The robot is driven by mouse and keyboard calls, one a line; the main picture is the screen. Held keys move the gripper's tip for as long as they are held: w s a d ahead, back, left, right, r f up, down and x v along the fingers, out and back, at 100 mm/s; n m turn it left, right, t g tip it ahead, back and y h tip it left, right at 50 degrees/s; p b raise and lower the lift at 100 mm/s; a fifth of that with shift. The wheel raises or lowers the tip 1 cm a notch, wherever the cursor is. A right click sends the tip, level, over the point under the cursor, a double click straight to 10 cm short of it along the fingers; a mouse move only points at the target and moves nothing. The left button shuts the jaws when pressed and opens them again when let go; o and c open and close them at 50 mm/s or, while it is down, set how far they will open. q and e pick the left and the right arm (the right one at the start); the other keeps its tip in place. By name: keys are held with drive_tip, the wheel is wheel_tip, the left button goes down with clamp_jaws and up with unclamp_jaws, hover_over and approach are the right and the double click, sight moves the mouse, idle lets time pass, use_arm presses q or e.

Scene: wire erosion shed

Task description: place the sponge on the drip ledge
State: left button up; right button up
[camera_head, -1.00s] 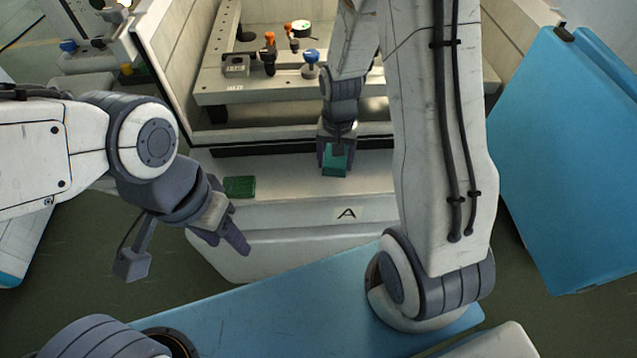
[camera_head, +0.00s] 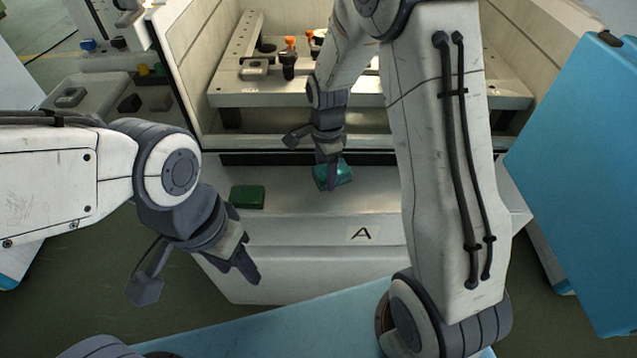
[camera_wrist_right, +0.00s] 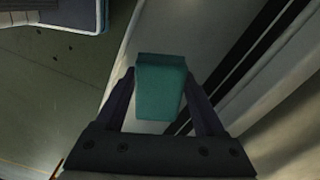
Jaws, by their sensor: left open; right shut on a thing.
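A teal block, which looks like the sponge (camera_head: 333,176), is held tilted over the pale drip ledge (camera_head: 297,229) at the front of the machine. My right gripper (camera_head: 331,172) is shut on it. In the right wrist view the sponge (camera_wrist_right: 161,88) sits between the two fingers. I cannot tell whether its underside touches the ledge. My left gripper (camera_head: 248,268) is open and empty, in front of the ledge's left part.
A dark green block (camera_head: 247,197) lies on the ledge left of the sponge. A label "A" (camera_head: 362,233) marks the ledge's front. Behind is the machine's fixture table (camera_head: 370,92) with clamps. A blue panel (camera_head: 575,170) stands at right.

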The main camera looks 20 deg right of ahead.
sight(317, 192)
drive_tip(key=shift+w+a+f, duration=0.6)
drive_tip(key=shift+a, duration=0.15)
wheel_tip(317, 192, down, 4)
drive_tip(key=shift+a+f, duration=0.1)
drive_tip(key=shift+f, duration=0.15)
drive_tip(key=o, duration=1)
drive_tip(key=shift+r, duration=0.2)
